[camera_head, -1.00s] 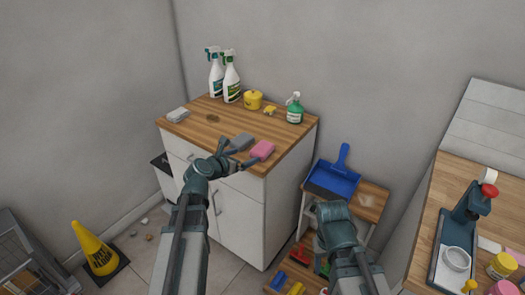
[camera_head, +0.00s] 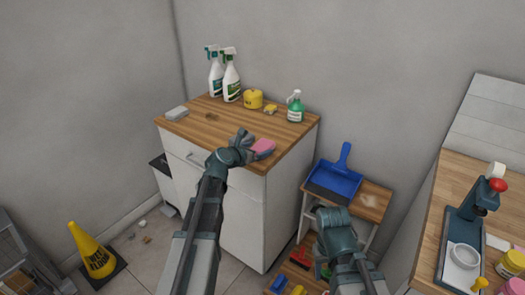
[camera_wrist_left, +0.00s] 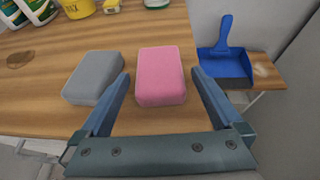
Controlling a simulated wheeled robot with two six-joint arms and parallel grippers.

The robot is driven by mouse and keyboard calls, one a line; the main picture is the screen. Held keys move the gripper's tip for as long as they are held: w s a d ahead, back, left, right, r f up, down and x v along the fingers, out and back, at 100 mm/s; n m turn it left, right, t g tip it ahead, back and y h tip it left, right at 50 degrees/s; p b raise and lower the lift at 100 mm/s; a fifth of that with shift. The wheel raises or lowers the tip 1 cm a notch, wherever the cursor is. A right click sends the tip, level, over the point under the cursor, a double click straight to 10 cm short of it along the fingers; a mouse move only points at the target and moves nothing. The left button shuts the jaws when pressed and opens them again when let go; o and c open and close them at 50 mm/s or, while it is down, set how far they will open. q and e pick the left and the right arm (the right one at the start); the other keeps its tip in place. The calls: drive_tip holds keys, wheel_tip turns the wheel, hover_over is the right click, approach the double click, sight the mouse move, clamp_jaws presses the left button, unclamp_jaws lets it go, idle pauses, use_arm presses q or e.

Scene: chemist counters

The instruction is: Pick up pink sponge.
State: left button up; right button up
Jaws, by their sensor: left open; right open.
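The pink sponge (camera_head: 263,146) lies on the wooden top of the white cabinet, near its front right edge. In the left wrist view the pink sponge (camera_wrist_left: 161,76) lies ahead of and between the open fingers of my left gripper (camera_wrist_left: 159,86). In the head view my left gripper (camera_head: 258,145) is at the sponge and partly covers it; I cannot tell whether a finger touches it. A grey sponge (camera_wrist_left: 94,78) lies just left of the pink one, close to the left finger. My right gripper is not clearly visible; only my right arm shows.
Spray bottles (camera_head: 231,77), a yellow pot (camera_head: 253,99) and a green bottle (camera_head: 295,108) stand at the back of the wooden top (camera_head: 190,131). Another grey sponge (camera_head: 177,113) lies at its left. A blue dustpan (camera_head: 337,177) is on a lower shelf to the right.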

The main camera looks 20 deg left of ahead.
sight(261, 147)
use_arm(q)
drive_tip(key=b+x, duration=0.1)
drive_tip(key=x, duration=0.3)
drive_tip(key=shift+w+f, duration=0.2)
drive_tip(key=shift+r, duration=0.1)
drive_tip(key=c, duration=1.2)
drive_tip(key=shift+o, duration=0.2)
drive_tip(key=shift+r, duration=0.15)
wheel_tip(261, 147, up, 2)
drive_tip(key=shift+p, duration=0.95)
drive_tip(key=shift+r+p, duration=0.9)
drive_tip(key=shift+p, duration=0.05)
drive_tip(key=s, duration=1.6)
drive_tip(key=shift+a+r+p, duration=0.15)
drive_tip(key=shift+r+p, duration=0.25)
drive_tip(key=shift+r, duration=0.05)
